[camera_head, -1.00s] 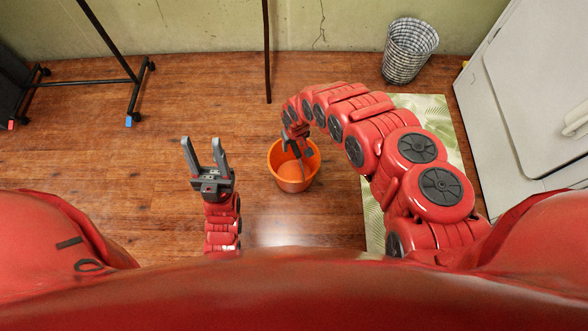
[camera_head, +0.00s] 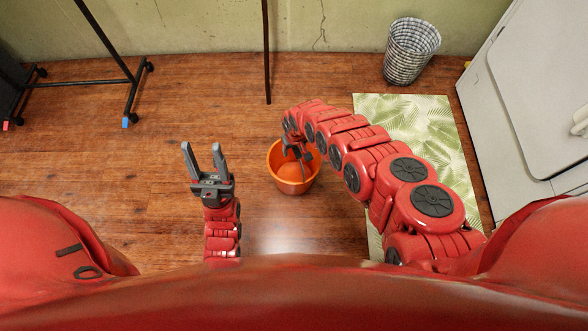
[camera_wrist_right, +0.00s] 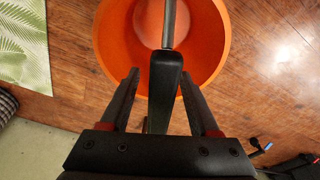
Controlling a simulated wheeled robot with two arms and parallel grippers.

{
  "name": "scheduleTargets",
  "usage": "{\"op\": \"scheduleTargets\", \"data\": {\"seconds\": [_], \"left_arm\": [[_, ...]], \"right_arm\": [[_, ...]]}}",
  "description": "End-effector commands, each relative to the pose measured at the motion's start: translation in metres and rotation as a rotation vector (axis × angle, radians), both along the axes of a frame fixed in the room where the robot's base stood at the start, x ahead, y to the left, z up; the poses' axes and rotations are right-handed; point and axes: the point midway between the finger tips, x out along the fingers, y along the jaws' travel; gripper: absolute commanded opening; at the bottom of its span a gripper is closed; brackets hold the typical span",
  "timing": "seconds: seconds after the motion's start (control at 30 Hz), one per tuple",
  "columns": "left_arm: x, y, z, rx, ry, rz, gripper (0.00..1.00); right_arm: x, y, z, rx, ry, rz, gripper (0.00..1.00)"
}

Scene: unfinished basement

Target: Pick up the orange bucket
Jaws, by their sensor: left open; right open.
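The orange bucket (camera_head: 279,173) stands upright on the wooden floor, in front of me near the middle of the head view. It also shows in the right wrist view (camera_wrist_right: 112,40), with its open top toward the camera. My right gripper (camera_head: 302,157) is over the bucket's opening. In the right wrist view, its open fingers (camera_wrist_right: 160,76) lie on either side of a dark grip on a thin metal bar, which looks like the bucket's handle (camera_wrist_right: 166,75). I cannot tell whether they touch it. My left gripper (camera_head: 205,160) is open and empty, left of the bucket.
A leaf-patterned mat (camera_head: 440,135) lies right of the bucket. A checkered wire basket (camera_head: 411,50) stands at the back right, beside a white appliance (camera_head: 530,110). A black wheeled rack (camera_head: 105,85) is at the back left. The floor left of the bucket is clear.

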Motion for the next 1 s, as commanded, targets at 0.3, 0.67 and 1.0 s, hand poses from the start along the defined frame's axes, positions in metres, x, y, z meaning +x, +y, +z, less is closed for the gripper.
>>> {"op": "scheduleTargets", "data": {"seconds": [0.3,0.67,1.0], "left_arm": [[0.0000,0.0000,-0.0022,0.000,0.000,0.000,0.50],[0.0000,-0.0001,-0.0029,0.000,0.000,0.000,0.50],[0.0000,0.0000,-0.0028,0.000,0.000,0.000,0.50]], "right_arm": [[0.0002,0.0002,-0.0033,0.000,-0.001,0.000,0.62],[0.0000,0.0001,-0.0048,0.000,0.000,0.000,0.62],[-0.0002,0.0000,-0.0050,0.000,0.001,0.000,0.10]]}}
